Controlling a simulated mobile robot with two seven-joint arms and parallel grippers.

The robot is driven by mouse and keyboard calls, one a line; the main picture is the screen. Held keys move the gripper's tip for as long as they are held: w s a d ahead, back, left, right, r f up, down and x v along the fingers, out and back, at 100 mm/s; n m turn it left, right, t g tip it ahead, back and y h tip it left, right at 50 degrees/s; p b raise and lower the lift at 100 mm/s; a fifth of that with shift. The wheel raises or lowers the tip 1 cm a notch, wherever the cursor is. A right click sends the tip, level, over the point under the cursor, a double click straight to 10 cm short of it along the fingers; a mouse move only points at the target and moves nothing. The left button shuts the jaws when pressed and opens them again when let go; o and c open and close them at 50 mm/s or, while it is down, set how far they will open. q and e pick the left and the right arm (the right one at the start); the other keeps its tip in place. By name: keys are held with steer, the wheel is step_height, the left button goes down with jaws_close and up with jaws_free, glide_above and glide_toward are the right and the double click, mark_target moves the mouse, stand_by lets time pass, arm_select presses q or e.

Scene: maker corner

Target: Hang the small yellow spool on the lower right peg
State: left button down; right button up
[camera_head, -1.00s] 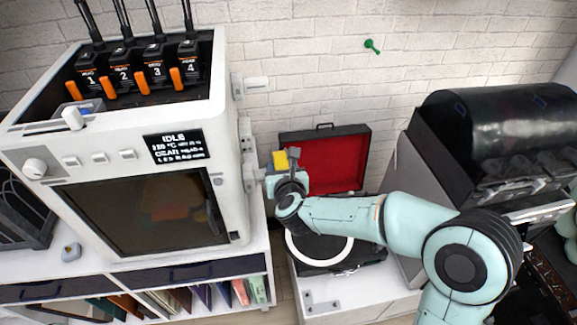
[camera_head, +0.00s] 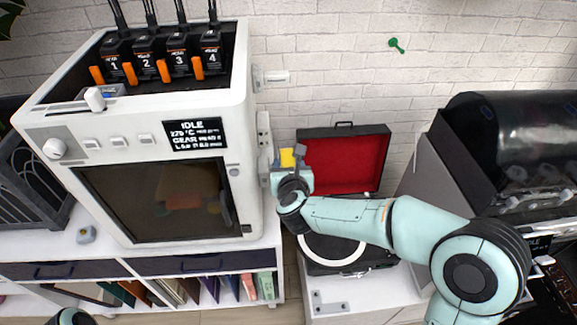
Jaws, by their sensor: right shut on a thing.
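The small yellow spool (camera_head: 287,158) is in my right gripper (camera_head: 292,160), close to the right side of the white printer (camera_head: 140,122). The gripper is shut on it, and its fingers hide part of the spool. A white upper peg (camera_head: 277,77) sticks out to the right from the printer's side, with nothing on it. Below it, a pale bracket (camera_head: 264,130) stands on the same side, just left of the spool. The lower peg is mostly hidden by my gripper, and I cannot tell whether the spool touches it. My left gripper is out of view.
An open black case with red lining (camera_head: 345,163) stands behind my right arm, with a turntable-like disc (camera_head: 333,250) below. A grey machine with a black hood (camera_head: 510,140) is at right. The brick wall (camera_head: 340,55) above the case is free apart from a green pin (camera_head: 397,45).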

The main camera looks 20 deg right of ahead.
steer(key=o, duration=1.4)
steer(key=shift+a, duration=0.1)
steer(key=shift+s, duration=0.1)
steer(key=shift+s+a+r, duration=0.15)
steer(key=shift+s, duration=0.15)
steer(key=v, duration=1.2)
steer(key=shift+s+d+r+b, duration=0.2)
steer(key=shift+d+b, duration=0.05)
steer(key=shift+b, duration=0.1)
